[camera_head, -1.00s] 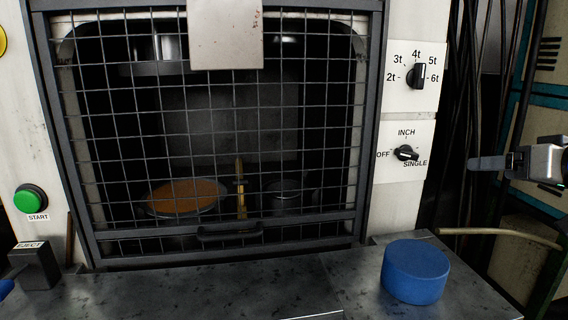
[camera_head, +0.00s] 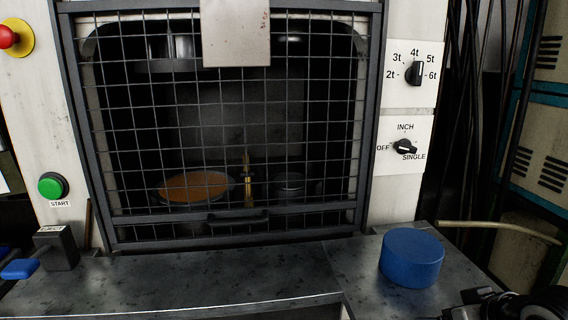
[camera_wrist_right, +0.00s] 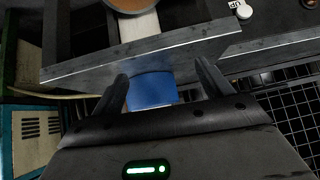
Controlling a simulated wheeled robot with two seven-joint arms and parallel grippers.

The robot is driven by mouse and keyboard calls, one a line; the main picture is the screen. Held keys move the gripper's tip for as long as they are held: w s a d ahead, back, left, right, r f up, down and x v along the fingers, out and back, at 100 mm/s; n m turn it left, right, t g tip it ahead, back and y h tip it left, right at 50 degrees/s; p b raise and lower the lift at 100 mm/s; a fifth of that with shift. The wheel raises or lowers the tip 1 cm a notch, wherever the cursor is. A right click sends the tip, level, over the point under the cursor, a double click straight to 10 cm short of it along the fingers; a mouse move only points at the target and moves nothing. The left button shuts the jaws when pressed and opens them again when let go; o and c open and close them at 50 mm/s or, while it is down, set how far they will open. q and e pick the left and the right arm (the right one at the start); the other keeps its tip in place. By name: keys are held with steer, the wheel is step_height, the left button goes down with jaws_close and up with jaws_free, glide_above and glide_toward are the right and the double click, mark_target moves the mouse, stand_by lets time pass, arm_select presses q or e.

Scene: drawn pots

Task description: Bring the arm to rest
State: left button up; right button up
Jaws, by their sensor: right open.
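My right arm shows as dark parts in the bottom right corner of the head view, below the blue round block (camera_head: 411,257). In the right wrist view my right gripper (camera_wrist_right: 161,68) is open, its two dark fingers apart with nothing held. The blue block (camera_wrist_right: 152,91) shows between the fingers there, but lies beyond them on the grey metal ledge (camera_head: 340,262). My left gripper is not in view.
A mesh guard (camera_head: 215,130) covers the press opening, with an orange-brown disc (camera_head: 195,186) behind it. A dial (camera_head: 415,73) and a mode switch (camera_head: 404,147) are on the right panel. A green START button (camera_head: 52,186) and an EJECT lever (camera_head: 57,248) are at left.

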steer(key=s+a+f+g, duration=0.2)
steer(key=s+a+f, duration=0.2)
steer(key=s, duration=0.3)
steer(key=s+a+f+g+h, duration=0.1)
steer(key=s+a+f, duration=0.3)
steer(key=s, duration=0.2)
steer(key=s+a+f+g, duration=0.2)
steer(key=s+a+f, duration=0.2)
steer(key=s, duration=0.3)
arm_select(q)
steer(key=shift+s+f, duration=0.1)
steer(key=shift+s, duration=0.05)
arm_select(e)
steer(key=w+a+f+n+t+y, duration=0.1)
steer(key=w+a+f+t+y, duration=0.1)
steer(key=w+a+f+t, duration=0.3)
steer(key=shift+w+a+f+t+y, duration=0.25)
steer(key=shift+w+f+t, duration=0.3)
steer(key=shift+t, duration=0.55)
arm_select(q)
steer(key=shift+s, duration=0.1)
arm_select(e)
steer(key=shift+d+r, duration=0.1)
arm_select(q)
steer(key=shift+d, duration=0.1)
